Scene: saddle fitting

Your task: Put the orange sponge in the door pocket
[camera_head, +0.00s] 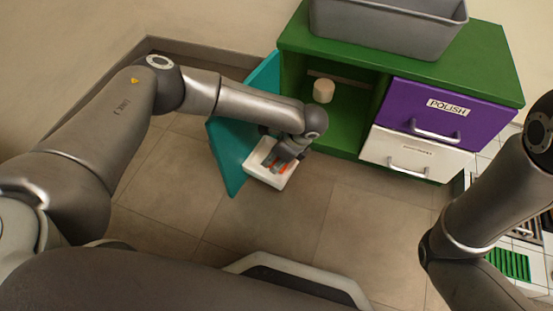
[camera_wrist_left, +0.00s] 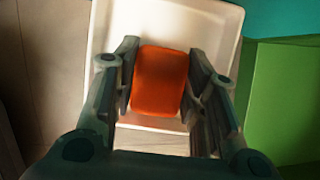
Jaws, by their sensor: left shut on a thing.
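The orange sponge (camera_wrist_left: 160,82) is between the two fingers of my left gripper (camera_wrist_left: 162,62), which is shut on it. In the head view, a little orange of the sponge (camera_head: 284,168) shows beneath my left gripper (camera_head: 282,160). The white door pocket (camera_head: 267,179) is a shallow tray on the inner side of the teal door (camera_head: 228,160). The sponge is over or inside the pocket's outline, and the pocket (camera_wrist_left: 222,22) surrounds much of it in the wrist view. I cannot tell whether the sponge touches the pocket floor. My right gripper is out of view.
The door stands open from a green cabinet (camera_head: 340,130). A beige cylinder (camera_head: 323,91) is inside it. A purple drawer (camera_head: 480,123) marked POLISH and a white drawer (camera_head: 380,149) are shut. A grey bin (camera_head: 400,40) stands on top. The floor in front is clear.

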